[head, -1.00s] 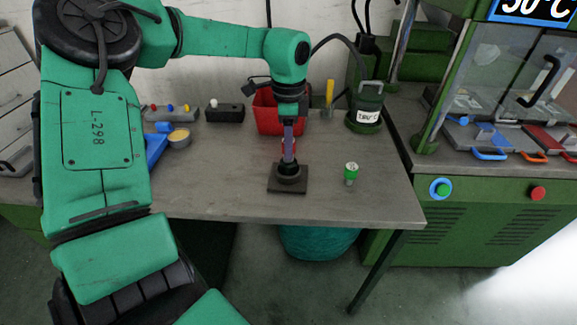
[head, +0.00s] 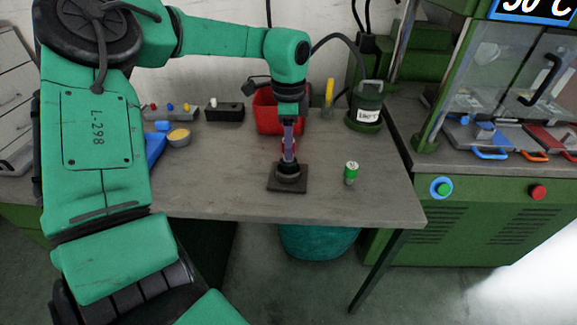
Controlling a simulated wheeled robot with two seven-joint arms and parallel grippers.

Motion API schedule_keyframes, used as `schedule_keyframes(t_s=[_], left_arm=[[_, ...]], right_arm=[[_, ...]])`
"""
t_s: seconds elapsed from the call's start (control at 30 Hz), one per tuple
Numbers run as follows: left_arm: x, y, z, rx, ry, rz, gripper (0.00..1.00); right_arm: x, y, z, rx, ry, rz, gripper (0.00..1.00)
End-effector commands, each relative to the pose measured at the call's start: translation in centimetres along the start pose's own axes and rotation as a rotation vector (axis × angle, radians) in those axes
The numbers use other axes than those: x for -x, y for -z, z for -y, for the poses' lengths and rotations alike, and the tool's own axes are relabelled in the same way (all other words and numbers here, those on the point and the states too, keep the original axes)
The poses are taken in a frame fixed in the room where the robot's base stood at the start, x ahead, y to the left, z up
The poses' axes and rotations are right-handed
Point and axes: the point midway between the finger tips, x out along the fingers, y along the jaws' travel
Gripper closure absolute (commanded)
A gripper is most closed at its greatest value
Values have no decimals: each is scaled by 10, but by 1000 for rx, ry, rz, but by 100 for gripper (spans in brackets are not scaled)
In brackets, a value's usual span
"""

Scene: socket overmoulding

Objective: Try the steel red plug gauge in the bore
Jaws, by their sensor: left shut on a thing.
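My left gripper (head: 288,155) points straight down over the work table and is shut on the red plug gauge (head: 290,146). Only a little red shows between and beside the fingers. The gauge is right above a dark round socket piece (head: 288,171) on a dark square base plate (head: 287,187). The bore is hidden by the gripper, so I cannot tell whether the gauge tip is inside it or just over it. A green and silver gauge (head: 351,173) stands upright on the table to the right. My right gripper is not in view.
Behind the gripper stands a red bin (head: 267,112). A green pot (head: 368,103), a yellow-handled tool (head: 329,92), a black block (head: 224,112) and a blue tray (head: 155,148) are also on the table (head: 235,203). The green press (head: 485,205) stands at right. The table front is clear.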

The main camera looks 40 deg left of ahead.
Motion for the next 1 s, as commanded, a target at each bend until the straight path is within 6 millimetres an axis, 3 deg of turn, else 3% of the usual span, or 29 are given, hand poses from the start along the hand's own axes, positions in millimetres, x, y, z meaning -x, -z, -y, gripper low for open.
schedule_keyframes(t_s=[0.53, 1.0], left_arm=[[11, 0, 0, 0, 1, -1, 100], [46, 0, 0, 0, 2, 0, 100]], right_arm=[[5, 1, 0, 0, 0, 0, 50], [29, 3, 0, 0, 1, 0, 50]])
